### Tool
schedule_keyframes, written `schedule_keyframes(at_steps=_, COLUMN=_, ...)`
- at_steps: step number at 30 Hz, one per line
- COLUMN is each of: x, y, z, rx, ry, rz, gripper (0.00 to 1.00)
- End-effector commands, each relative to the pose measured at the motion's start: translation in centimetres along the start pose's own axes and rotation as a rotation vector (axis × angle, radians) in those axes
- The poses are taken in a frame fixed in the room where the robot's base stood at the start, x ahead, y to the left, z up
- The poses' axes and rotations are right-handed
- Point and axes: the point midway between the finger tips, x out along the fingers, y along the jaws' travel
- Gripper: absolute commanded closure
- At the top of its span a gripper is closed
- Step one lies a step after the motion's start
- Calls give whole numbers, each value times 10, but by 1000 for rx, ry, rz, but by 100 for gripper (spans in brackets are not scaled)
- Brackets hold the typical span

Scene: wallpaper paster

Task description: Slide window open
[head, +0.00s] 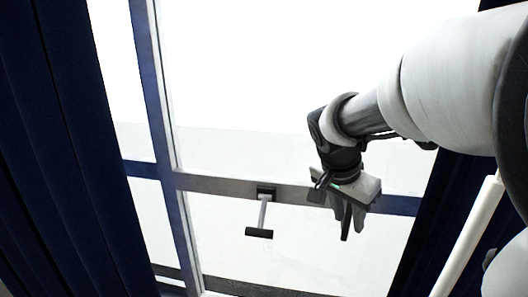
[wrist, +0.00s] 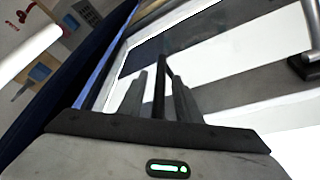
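The window (head: 255,95) has a bright pane, a dark upright frame bar (head: 150,90) at left and a dark crossbar (head: 220,186). A T-shaped handle (head: 262,212) with a grey stem and dark grip stands out from the crossbar. Part of the handle shows at the right edge of the wrist view (wrist: 312,25). My gripper (head: 347,215) is right of the handle, pointing down, clear of it. Its fingers (wrist: 160,95) look apart, with a dark narrow strip between them that I cannot identify. The fingers are not on the handle.
Dark blue curtains or panels flank the window at left (head: 70,150) and lower right (head: 425,240). The space in front of the pane between my gripper and the handle looks free. A wall with small coloured items (wrist: 40,72) shows at upper left in the wrist view.

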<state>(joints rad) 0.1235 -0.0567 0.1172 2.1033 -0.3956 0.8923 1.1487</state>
Motion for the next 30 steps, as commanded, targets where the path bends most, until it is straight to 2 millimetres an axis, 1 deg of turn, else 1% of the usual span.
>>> schedule_keyframes(at_steps=1, x=10, y=1, z=0, rx=0, ry=-1, rz=2, gripper=69)
schedule_keyframes(at_steps=3, x=18, y=1, z=0, rx=0, ry=-1, rz=3, gripper=69)
schedule_keyframes(at_steps=6, x=26, y=0, z=0, rx=1, ry=0, rz=1, gripper=69)
schedule_keyframes(at_steps=10, x=31, y=0, z=0, rx=1, ry=0, rz=0, gripper=69)
schedule_keyframes(at_steps=17, x=31, y=0, z=0, rx=1, ry=1, rz=0, gripper=69)
schedule_keyframes(at_steps=20, x=31, y=0, z=0, rx=1, ry=1, rz=0, gripper=84)
schedule_keyframes(at_steps=21, x=31, y=0, z=0, rx=1, ry=1, rz=0, gripper=91)
schedule_keyframes(at_steps=23, x=31, y=0, z=0, rx=0, ry=1, rz=0, gripper=100)
schedule_keyframes(at_steps=30, x=30, y=0, z=0, rx=0, ry=1, rz=0, gripper=100)
